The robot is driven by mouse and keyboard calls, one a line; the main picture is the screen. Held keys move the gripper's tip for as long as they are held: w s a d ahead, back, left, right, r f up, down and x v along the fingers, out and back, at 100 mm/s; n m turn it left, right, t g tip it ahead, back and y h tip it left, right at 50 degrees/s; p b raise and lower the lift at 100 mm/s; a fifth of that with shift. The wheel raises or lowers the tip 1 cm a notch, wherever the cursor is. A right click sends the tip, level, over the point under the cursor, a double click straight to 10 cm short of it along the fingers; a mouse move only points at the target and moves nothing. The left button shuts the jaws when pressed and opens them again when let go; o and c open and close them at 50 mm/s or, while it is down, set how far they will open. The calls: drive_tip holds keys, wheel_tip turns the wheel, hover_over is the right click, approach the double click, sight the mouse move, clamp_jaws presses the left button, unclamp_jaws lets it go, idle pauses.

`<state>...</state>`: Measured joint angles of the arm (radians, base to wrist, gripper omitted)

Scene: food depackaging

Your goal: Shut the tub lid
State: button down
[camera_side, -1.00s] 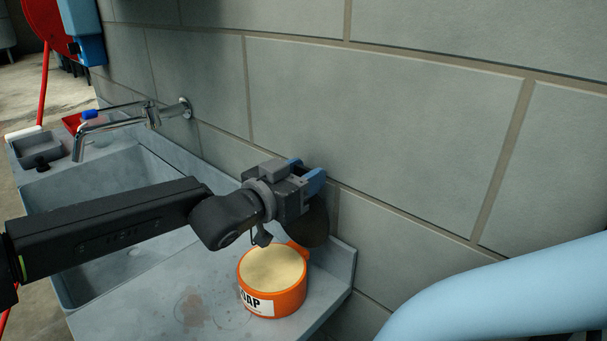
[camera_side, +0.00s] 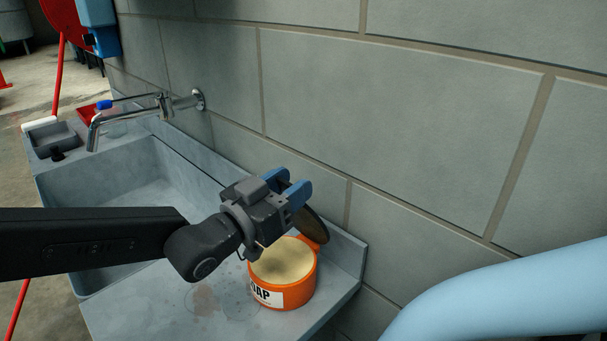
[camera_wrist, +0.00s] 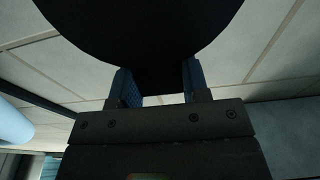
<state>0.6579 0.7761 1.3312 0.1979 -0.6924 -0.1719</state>
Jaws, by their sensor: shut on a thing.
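The orange tub (camera_side: 293,292) stands upright on the sink counter, its label partly showing "OAP" and its top open on pale yellow contents (camera_side: 282,260). Its round dark lid (camera_side: 314,226) stands tilted up at the tub's back right edge, by an orange hinge part (camera_side: 314,240). My gripper (camera_side: 290,189) is above the tub's back edge, its blue fingers at the lid's upper part. In the wrist view the lid (camera_wrist: 140,28) is a large black disc, and its narrower black part lies between the two fingers (camera_wrist: 158,82). The exact contact is too dark to see.
The grey block wall (camera_side: 410,120) rises close behind the tub and lid. The sink basin (camera_side: 110,195) and tap (camera_side: 140,110) are to the left. A thick light blue pipe (camera_side: 500,285) crosses the right foreground.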

drive_tip(key=s+a+f, duration=0.1)
drive_tip(key=a+f, duration=0.1)
drive_tip(key=s+a+f, duration=0.1)
drive_tip(key=s+f, duration=0.1)
drive_tip(key=s+a+f, duration=0.2)
drive_tip(key=shift+s+a+f, duration=0.25)
drive_tip(key=shift+a+f, duration=0.05)
drive_tip(key=shift+f, duration=0.05)
drive_tip(key=shift+s+a+f, duration=0.2)
drive_tip(key=shift+s+f, duration=0.05)
drive_tip(key=shift+f, duration=0.25)
drive_tip(key=shift+s+a+f, duration=0.2)
drive_tip(key=shift+f, duration=0.3)
drive_tip(key=c, duration=1.1)
unclamp_jaws()
drive_tip(key=o, duration=0.5)
drive_tip(key=shift+r, duration=0.15)
drive_tip(key=shift+r, duration=0.1)
